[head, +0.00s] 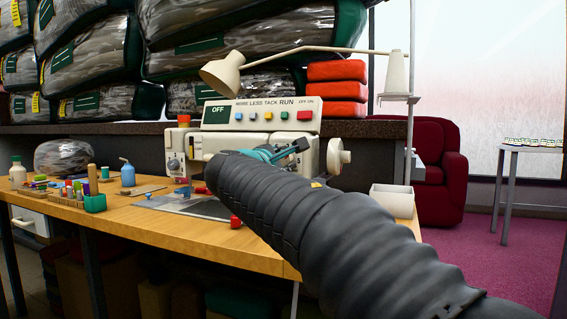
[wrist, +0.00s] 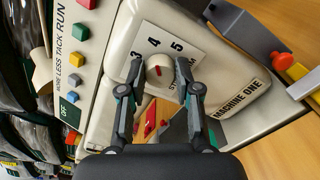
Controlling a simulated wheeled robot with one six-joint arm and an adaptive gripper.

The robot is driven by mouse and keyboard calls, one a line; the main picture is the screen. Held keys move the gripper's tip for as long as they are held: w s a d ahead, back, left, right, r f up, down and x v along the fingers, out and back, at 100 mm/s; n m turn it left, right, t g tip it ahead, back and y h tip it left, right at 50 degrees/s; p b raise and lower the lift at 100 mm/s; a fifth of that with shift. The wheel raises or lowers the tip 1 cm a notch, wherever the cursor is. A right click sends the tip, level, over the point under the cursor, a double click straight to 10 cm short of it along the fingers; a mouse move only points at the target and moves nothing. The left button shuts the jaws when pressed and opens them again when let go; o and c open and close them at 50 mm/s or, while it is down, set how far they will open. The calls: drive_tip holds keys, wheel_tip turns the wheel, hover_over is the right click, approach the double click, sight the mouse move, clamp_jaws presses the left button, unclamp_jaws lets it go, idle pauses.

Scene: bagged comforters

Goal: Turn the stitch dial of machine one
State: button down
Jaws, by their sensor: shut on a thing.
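Machine one is a cream sewing machine (head: 262,113) on the wooden table, with a dark OFF display and a row of coloured buttons. In the wrist view its body (wrist: 120,60) carries the label MACHINE ONE. The stitch dial (wrist: 159,70) is a round cream knob with a red mark, on a white plate with the numbers 3, 4 and 5 showing. My gripper (wrist: 159,80) is shut on the dial, one finger on each side. In the head view my arm hides the dial, and the gripper (head: 280,152) shows only partly at the machine's front.
A lamp (head: 224,74) hangs over the machine. A white bin (head: 392,201) stands at the right edge. Bagged comforters (head: 90,62) are stacked behind.

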drive_tip(key=shift+r, duration=0.15)
drive_tip(key=c, duration=0.8)
unclamp_jaws()
drive_tip(key=shift+a, duration=0.1)
drive_tip(key=v, duration=1.2)
